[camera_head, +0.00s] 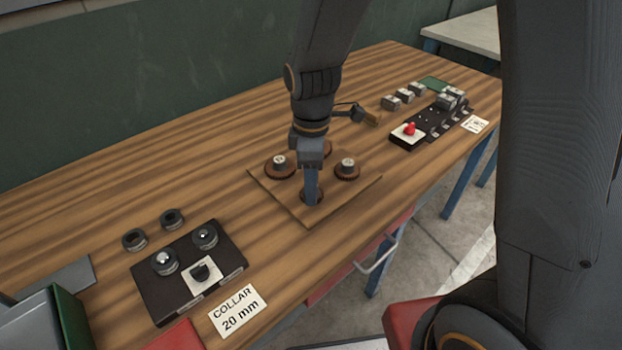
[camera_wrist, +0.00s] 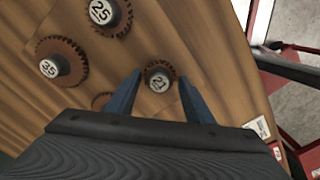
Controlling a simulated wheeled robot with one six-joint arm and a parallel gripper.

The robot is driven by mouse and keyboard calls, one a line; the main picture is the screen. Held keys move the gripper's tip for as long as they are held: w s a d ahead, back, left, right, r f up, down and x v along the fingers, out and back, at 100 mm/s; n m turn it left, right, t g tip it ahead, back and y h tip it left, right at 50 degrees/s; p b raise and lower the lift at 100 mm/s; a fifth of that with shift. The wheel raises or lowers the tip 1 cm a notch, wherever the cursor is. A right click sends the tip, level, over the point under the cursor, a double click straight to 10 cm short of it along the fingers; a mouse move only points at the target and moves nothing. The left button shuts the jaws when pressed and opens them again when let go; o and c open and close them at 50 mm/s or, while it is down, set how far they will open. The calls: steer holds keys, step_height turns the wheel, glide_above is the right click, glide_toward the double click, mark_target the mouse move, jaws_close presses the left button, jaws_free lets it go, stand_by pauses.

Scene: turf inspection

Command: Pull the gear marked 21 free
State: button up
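The gear marked 21 (camera_wrist: 160,78) is small and brown with a light round hub, on a wooden board (camera_head: 340,191). In the wrist view it lies between the tips of my gripper's two blue fingers (camera_wrist: 160,86), with a gap visible on both sides. In the head view my gripper (camera_head: 311,196) points straight down at the front part of the board and hides most of this gear. The fingers are apart and hold nothing. I cannot tell how far the tips are above the board.
Gears marked 25 (camera_wrist: 101,12) and 35 (camera_wrist: 50,67) stand close by on the board; another brown gear (camera_wrist: 101,101) is partly hidden by my gripper. A black collar fixture (camera_head: 180,290) stands front left, a black block with a red knob (camera_head: 410,130) back right.

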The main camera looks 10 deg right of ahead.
steer(key=c, duration=1.1)
steer(key=o, duration=0.3)
steer(key=shift+c, duration=1.4)
steer(key=shift+r, duration=0.15)
steer(key=shift+r+p, duration=0.35)
steer(key=shift+p, duration=0.1)
steer(key=shift+r+p, duration=0.7)
steer(key=shift+r, duration=0.1)
steer(key=shift+r+p, duration=2.1)
steer(key=shift+r, duration=0.3)
